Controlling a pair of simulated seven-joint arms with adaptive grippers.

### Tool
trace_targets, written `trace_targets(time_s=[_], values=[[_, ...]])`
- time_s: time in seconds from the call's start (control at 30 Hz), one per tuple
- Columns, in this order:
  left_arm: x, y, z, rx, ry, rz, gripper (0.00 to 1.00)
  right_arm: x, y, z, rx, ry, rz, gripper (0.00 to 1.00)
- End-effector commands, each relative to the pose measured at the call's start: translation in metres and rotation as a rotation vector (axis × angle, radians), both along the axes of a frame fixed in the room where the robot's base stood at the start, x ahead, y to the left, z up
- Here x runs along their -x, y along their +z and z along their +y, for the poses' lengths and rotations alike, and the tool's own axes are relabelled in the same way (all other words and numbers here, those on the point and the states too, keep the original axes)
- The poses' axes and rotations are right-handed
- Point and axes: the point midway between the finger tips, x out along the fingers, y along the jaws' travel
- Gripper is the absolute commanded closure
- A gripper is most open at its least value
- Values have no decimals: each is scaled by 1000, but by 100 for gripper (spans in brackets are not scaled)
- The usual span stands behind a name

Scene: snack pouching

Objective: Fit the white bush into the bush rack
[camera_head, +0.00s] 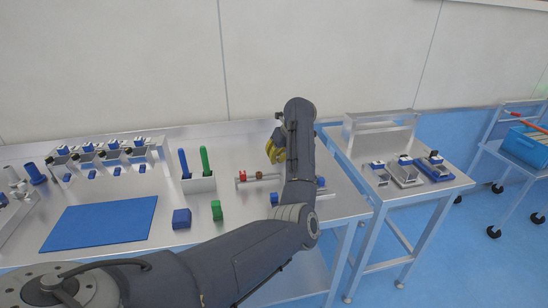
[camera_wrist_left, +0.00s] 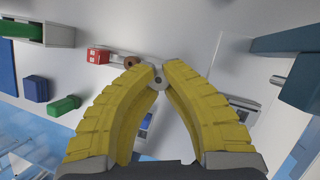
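My left gripper (camera_head: 272,157) has yellow fingers and hangs above the work table, over the right part of the bush rack (camera_head: 250,181). In the left wrist view, its fingertips (camera_wrist_left: 161,67) are close together on a small pale ring, the white bush (camera_wrist_left: 159,79), whose hole shows between them. The rack bears a red block (camera_head: 242,176), also in the left wrist view (camera_wrist_left: 97,56), and a brown bush (camera_wrist_left: 132,63) beside the white one. Whether the white bush touches the rack is hidden by the fingers. My right gripper is not in view.
Left of the rack stand a holder (camera_head: 198,185) with blue and green bars, a blue block (camera_head: 181,218) and a green block (camera_head: 217,210). A blue mat (camera_head: 100,223) lies farther left. A second table (camera_head: 440,187) with fixtures stands to the right.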

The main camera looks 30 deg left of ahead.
Motion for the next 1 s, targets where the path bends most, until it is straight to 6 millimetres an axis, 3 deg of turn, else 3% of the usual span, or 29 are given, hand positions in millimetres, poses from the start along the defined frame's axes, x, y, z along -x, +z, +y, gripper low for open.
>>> trace_targets(time_s=[0.33, 1.0], values=[[0, 1, -1, -5, -8, 5, 100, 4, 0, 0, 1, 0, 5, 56], [0, -37, 0, -5, -7, 7, 100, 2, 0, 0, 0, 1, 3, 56]])
